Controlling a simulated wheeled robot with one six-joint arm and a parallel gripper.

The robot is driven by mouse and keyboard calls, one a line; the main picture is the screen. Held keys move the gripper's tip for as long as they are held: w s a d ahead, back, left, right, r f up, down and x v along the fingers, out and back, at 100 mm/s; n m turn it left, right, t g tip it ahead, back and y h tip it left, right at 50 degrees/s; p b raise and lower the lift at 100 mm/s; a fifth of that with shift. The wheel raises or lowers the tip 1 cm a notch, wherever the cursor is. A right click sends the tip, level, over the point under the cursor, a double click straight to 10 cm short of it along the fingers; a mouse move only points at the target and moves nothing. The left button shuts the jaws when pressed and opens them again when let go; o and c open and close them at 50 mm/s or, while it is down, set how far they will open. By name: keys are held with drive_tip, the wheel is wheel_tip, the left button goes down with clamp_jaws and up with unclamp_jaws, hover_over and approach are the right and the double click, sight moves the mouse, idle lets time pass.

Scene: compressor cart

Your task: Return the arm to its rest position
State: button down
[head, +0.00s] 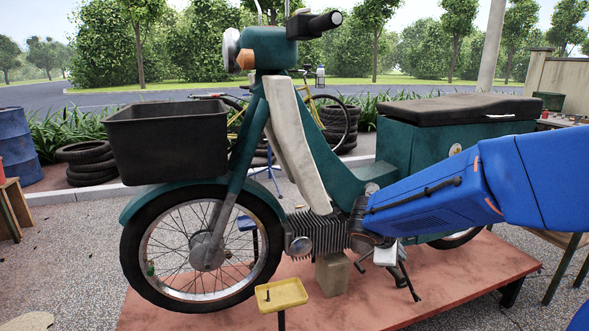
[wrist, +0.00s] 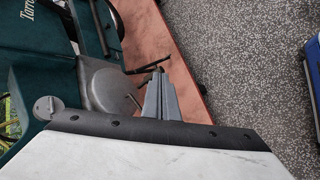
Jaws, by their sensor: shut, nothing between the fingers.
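My arm (head: 440,195) reaches in from the right in the head view, in blue covers, across the moped's rear lower side. My gripper (wrist: 158,75) shows in the wrist view as two grey fingers that meet at their tips. It is shut and empty. The fingers point toward the red platform (wrist: 180,50), beside the moped's round dark engine cover (wrist: 108,85). I cannot tell whether they touch anything.
The teal moped (head: 255,120) stands on a low red platform (head: 390,305), close to my arm. A yellow tray (head: 282,293) on a post stands in front of it. A black front basket (head: 168,142) is at left, a wooden table (head: 555,240) at right. Bare gravel lies beside the platform.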

drive_tip(key=s+d+r+m+g+y, duration=0.25)
drive_tip(key=s+m, duration=0.45)
drive_tip(key=s, duration=0.8)
drive_tip(key=s+a+m+t+y, duration=0.1)
drive_tip(key=s+a+m+y, duration=0.1)
drive_tip(key=s, duration=0.5)
drive_tip(key=s+a+r+m+t+y, duration=0.1)
drive_tip(key=s+m+y, duration=0.1)
drive_tip(key=s+m, duration=0.2)
drive_tip(key=s, duration=0.3)
drive_tip(key=shift+s+a, duration=0.25)
drive_tip(key=shift+a, duration=0.15)
